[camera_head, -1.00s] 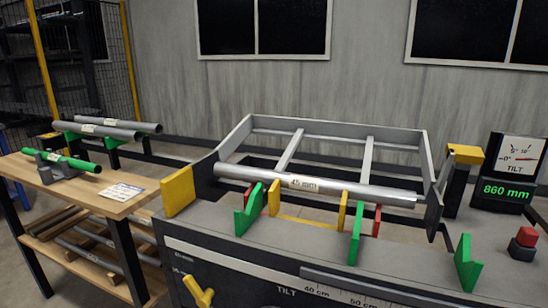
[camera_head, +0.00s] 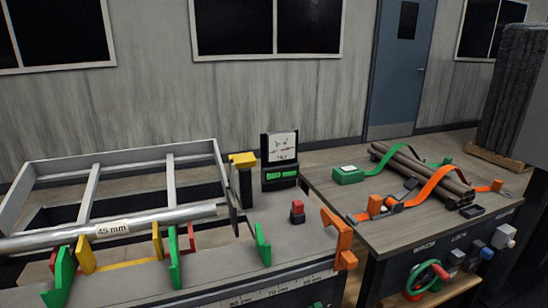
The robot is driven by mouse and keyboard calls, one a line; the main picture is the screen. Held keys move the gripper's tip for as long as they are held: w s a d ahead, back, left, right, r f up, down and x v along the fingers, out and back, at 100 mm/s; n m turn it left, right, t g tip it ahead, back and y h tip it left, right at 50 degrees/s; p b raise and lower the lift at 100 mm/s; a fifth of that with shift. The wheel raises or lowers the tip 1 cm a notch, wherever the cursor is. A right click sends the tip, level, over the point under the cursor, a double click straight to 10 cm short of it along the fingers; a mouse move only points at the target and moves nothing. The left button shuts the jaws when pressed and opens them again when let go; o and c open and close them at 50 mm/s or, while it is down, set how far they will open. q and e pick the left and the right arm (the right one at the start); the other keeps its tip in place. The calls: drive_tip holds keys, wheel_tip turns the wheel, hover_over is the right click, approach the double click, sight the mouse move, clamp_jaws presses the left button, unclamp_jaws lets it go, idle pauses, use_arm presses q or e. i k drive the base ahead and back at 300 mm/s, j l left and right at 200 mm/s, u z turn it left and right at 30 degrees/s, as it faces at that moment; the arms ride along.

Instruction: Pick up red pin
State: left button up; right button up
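No loose piece that I can clearly identify as the red pin shows. Red parts in view are the small red-topped block (camera_head: 297,212) on the grey bench, a red upright piece (camera_head: 192,236) behind the green supports, and a red part at the green ring (camera_head: 428,279) on the front of the right bench. I cannot tell whether any of these is the pin. Neither of my grippers shows in the head view.
A steel tube (camera_head: 150,219) marked 45 mm lies across the grey bench at left. The wooden-topped right bench (camera_head: 330,190) carries dark bars (camera_head: 425,172) with green and orange straps. A gauge (camera_head: 280,150) stands between. An orange bracket (camera_head: 341,240) sticks out at the grey bench's end.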

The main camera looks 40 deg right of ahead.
sight(298, 207)
drive_tip(key=z, duration=1.45)
drive_tip(key=i+j+u, duration=0.3)
drive_tip(key=k, duration=0.1)
